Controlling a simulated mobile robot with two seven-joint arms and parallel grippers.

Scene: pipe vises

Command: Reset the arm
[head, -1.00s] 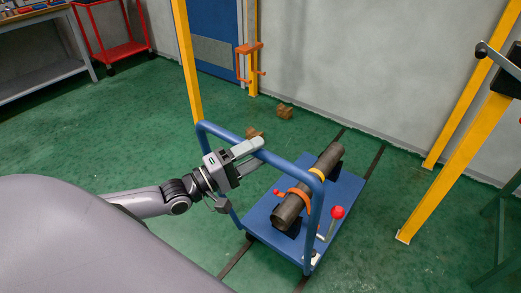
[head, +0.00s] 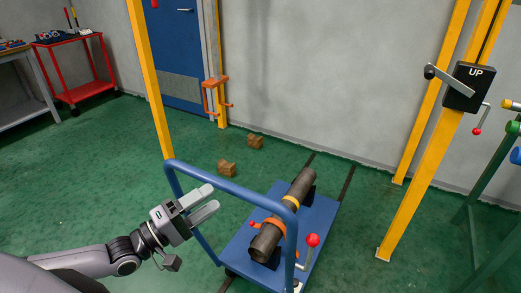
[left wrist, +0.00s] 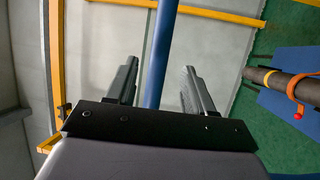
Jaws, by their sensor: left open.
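My left gripper (head: 209,201) is open and empty, beside the left part of the blue push handle (head: 235,187) of a cart. In the left wrist view the two dark fingers (left wrist: 160,88) stand apart, and the blue handle bar (left wrist: 162,50) shows in the gap between them. I cannot tell how far the bar is from the fingers. My left arm (head: 80,258) comes in from the lower left, bent at the wrist. My right gripper is not in view.
The blue cart (head: 318,222) carries a dark pipe (head: 299,187) with an orange clamp and red-knobbed levers. Yellow posts stand left and right; the right one bears a crank box marked UP (head: 466,88). Brown blocks (head: 227,169) lie behind the cart.

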